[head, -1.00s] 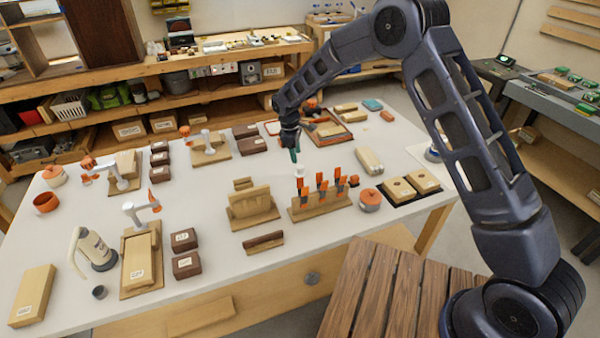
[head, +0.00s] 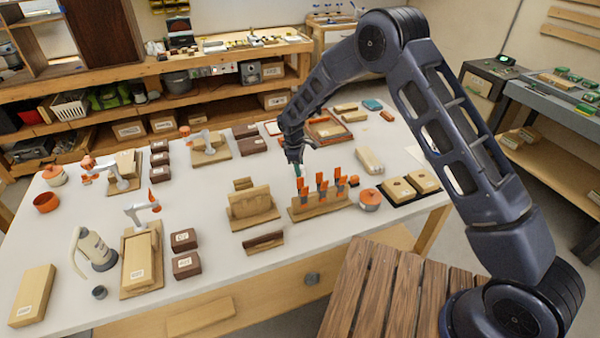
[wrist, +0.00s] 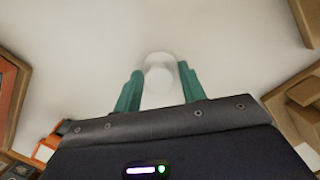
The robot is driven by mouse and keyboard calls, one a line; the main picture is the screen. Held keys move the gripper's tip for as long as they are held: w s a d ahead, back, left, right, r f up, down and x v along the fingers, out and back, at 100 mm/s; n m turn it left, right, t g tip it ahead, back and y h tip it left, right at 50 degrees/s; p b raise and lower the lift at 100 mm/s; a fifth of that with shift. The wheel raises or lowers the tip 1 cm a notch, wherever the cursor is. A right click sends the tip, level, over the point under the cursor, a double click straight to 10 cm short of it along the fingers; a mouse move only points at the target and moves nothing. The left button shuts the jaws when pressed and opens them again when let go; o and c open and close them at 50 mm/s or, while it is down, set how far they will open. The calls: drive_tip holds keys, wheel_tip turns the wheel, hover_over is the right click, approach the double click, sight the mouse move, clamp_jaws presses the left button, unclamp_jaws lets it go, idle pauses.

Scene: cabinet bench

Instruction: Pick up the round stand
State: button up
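In the wrist view a small, pale, round stand (wrist: 160,72) is on the white tabletop, between the tips of my two teal fingers. My gripper (wrist: 158,80) is open, with one finger on each side of the stand. A narrow gap seems to show on both sides, but contact is hard to judge. In the head view my gripper (head: 298,168) points down over the table, just behind the rack of orange-handled tools. The stand is not clearly visible there, screened by the gripper and tools.
The wooden tool rack (head: 320,207) with several orange handles stands close in front of my gripper. A wooden block stand (head: 252,207) is to its left. Bare table surrounds the stand.

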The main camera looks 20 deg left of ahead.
drive_tip(key=c, duration=0.7)
drive_tip(key=shift+o, duration=0.2)
